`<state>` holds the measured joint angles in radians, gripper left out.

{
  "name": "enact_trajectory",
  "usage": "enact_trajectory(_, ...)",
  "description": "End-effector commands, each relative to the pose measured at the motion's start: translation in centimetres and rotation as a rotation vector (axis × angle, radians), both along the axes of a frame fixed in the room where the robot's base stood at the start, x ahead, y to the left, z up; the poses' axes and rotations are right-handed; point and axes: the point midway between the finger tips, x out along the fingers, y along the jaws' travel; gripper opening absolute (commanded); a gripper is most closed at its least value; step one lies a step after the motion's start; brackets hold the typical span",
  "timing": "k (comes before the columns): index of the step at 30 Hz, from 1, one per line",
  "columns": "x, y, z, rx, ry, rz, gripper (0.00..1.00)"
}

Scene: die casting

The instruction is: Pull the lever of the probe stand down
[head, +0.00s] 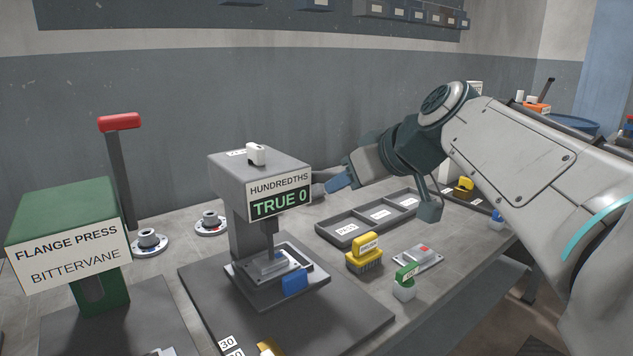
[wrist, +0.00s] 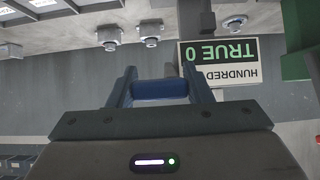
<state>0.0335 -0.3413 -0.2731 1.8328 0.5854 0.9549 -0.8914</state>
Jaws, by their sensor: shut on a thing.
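The probe stand (head: 243,165) is a grey column and head on a dark base, with a sign reading "HUNDREDTHS TRUE 0". Its probe points down over a small metal part (head: 268,265) in a fixture with a blue block. My gripper (head: 338,180) is at the right side of the stand's head. In the wrist view its two fingers are shut on a blue bar, which looks like the grip of the stand's lever (wrist: 160,89). The rest of the lever is mostly hidden by the fingers. The stand's sign (wrist: 218,62) appears upside down beside the fingers there.
The green flange press (head: 68,225) with a red-handled lever (head: 119,122) stands at left. A grey divided tray (head: 350,231), a yellow brush (head: 364,255) and a green-topped item (head: 406,280) are right of the stand, below my arm.

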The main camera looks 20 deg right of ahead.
Motion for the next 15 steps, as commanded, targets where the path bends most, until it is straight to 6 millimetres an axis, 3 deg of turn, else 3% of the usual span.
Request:
enact_trajectory(13,-0.02,0.02,-0.38,-0.001,0.008,0.002,0.04)
enact_trajectory(14,-0.02,0.03,-0.38,-0.001,0.008,0.002,0.51)
enact_trajectory(15,-0.02,0.04,-0.37,-0.001,0.008,0.002,0.62)
